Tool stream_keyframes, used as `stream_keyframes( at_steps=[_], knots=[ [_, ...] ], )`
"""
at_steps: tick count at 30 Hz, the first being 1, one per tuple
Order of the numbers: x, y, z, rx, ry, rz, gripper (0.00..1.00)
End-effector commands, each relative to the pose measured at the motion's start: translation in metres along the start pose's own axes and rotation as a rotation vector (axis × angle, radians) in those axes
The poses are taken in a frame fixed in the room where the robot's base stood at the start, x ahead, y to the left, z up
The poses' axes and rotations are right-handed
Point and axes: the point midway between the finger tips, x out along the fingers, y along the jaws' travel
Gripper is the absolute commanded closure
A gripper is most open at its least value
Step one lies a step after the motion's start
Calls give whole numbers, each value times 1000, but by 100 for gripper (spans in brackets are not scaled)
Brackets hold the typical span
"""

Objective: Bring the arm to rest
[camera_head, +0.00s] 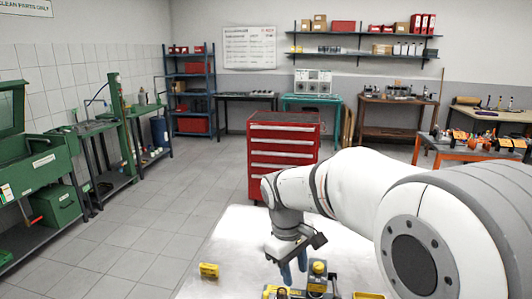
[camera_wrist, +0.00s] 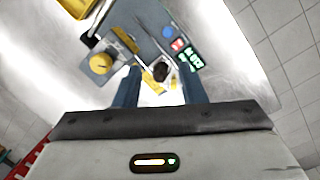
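My arm reaches from the right of the head view over a pale worktop (camera_head: 235,235). My gripper (camera_head: 293,268) points down above a group of yellow and grey equipment near the bottom edge. In the wrist view the two blue fingers of my gripper (camera_wrist: 161,86) stand apart, with nothing visibly held between them. Below them is a grey device (camera_wrist: 140,22) with a yellow round knob (camera_wrist: 101,63), coloured buttons and a small dark round part (camera_wrist: 160,71). I cannot tell the exact clearance between the fingertips and this device.
A small yellow block (camera_head: 208,270) lies on the worktop left of the gripper. A red drawer cabinet (camera_head: 283,150) stands behind the worktop. Green machines (camera_head: 40,165) line the left wall, and an orange bench (camera_head: 470,153) with parts is at right. Open tiled floor lies at left.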

Motion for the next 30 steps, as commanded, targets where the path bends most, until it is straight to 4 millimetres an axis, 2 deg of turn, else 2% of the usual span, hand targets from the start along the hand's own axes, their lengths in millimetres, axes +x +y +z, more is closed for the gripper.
stream_keyframes(
  at_steps=[1,9,15,21,30],
  knots=[
    [-6,1,21,66,32,-1,63],
    [-11,-15,112,425,193,-20,63],
    [-2,-34,160,643,292,-31,63],
    [6,-44,178,748,340,-39,63],
    [7,-45,180,759,343,-40,63]
  ],
)
